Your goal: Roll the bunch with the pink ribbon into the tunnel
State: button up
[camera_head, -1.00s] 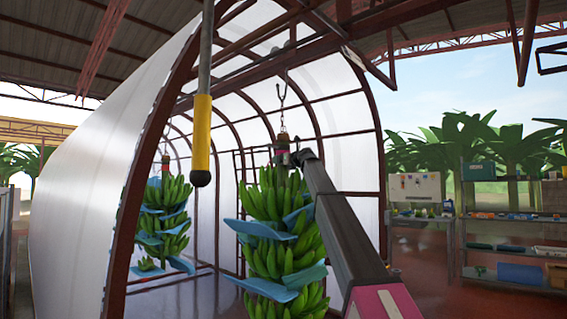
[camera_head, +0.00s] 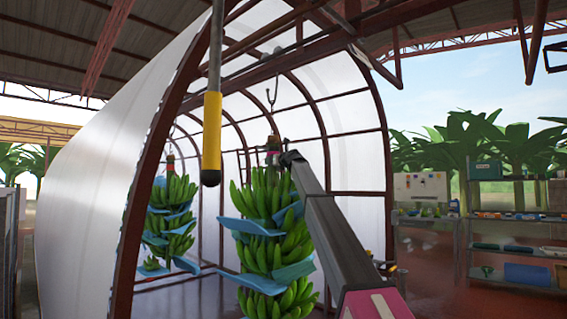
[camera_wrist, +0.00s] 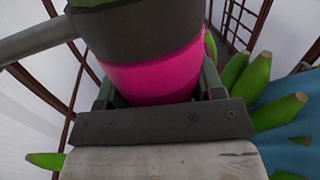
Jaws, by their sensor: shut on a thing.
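The nearer banana bunch (camera_head: 262,232) hangs upright from a hook (camera_head: 271,93) on the overhead rail, with blue sheets between its hands of green fruit. A pink ribbon wraps its stem top; the pink ribbon (camera_wrist: 150,78) fills the middle of the wrist view, below a dark grey band. My gripper (camera_head: 284,158) is at the stem top, shut on the stem at the ribbon. In the wrist view its jaws stand on both sides of the ribbon. The bunch is at the mouth of the tunnel (camera_head: 120,205), a white-sheeted arched frame. My arm covers part of its right side.
A second bunch (camera_head: 171,215) with blue sheets hangs farther left inside the tunnel, a reddish band at its top. A yellow-ended pole (camera_head: 212,138) hangs in the foreground. Shelves (camera_head: 515,235) with boxes stand at the right, outside the tunnel. The floor under the bunches looks clear.

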jog(key=x, duration=0.3)
jog(key=a+x, duration=0.1)
jog(key=x, duration=0.2)
jog(key=s+x, duration=0.1)
jog(key=x, duration=0.2)
jog(key=shift+w+a, duration=0.1)
jog(key=shift+a, duration=0.3)
jog(key=o, duration=1.3)
jog(key=shift+c, duration=0.2)
jog(key=v, duration=1)
jog(key=shift+s+d, duration=0.2)
jog(key=shift+s, duration=0.1)
